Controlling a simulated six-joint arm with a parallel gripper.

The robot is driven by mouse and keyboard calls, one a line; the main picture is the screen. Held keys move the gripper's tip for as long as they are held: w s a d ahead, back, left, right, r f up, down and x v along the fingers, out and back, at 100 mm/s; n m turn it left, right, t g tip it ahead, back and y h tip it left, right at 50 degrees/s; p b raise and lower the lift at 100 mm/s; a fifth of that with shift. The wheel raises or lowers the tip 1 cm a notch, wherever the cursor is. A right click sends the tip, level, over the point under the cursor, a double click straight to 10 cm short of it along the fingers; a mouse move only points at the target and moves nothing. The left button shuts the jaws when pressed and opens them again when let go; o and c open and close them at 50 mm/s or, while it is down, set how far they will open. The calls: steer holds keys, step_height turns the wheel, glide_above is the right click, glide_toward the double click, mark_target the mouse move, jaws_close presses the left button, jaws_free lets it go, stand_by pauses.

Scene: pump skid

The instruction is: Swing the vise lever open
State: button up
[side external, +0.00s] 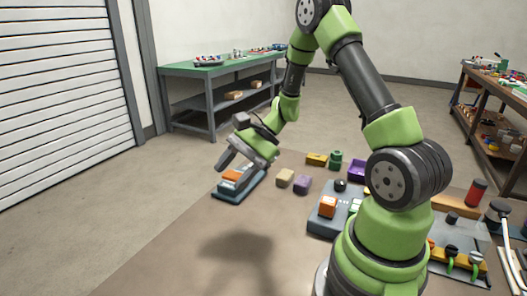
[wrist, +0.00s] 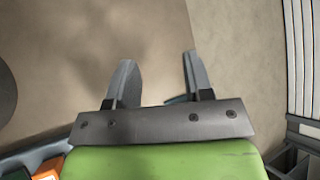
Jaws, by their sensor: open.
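My gripper (side external: 230,172) is open and empty, over the far left part of the table. In the wrist view its two fingers (wrist: 158,65) are spread, with bare table beyond them. In the side view it overlaps a blue-grey base with an orange part (side external: 228,194); I cannot tell whether they touch. I cannot pick out the vise lever for certain. A pale upright lever with a dark knob (side external: 498,212) stands at the right edge.
Tan and lilac blocks (side external: 302,185) lie right of my gripper. A panel with an orange block (side external: 327,207) stands nearer my base. A purple bin (side external: 357,170), a green part (side external: 335,159) and a red cylinder (side external: 476,192) are farther right. The table's front left (side external: 175,250) is clear.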

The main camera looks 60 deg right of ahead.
steer(key=s+d+f+n+g+h, duration=0.2)
steer(key=s+f+n+g+h, duration=0.1)
steer(key=s+n+g, duration=0.75)
steer(key=d+n+h, duration=0.7)
steer(key=d+n, duration=0.1)
steer(key=n, duration=0.2)
steer(key=w+d+r+n+t+h, duration=0.4)
steer(key=w+d+n+t+h, duration=0.15)
steer(key=w+n, duration=0.3)
steer(key=w+d+r+n+t+h, duration=0.35)
steer(key=w+n+h, duration=0.25)
steer(key=w+n, duration=0.3)
steer(key=f, duration=0.3)
steer(key=s+f, duration=0.1)
steer(key=f, duration=0.6)
steer(key=shift+s+d+f, duration=0.15)
steer(key=shift+s+f, duration=0.15)
steer(key=shift+s, duration=0.1)
steer(key=shift+d+f, duration=0.2)
steer(key=x, duration=0.9)
steer(key=shift+d+f, duration=0.1)
steer(key=shift+d, duration=0.15)
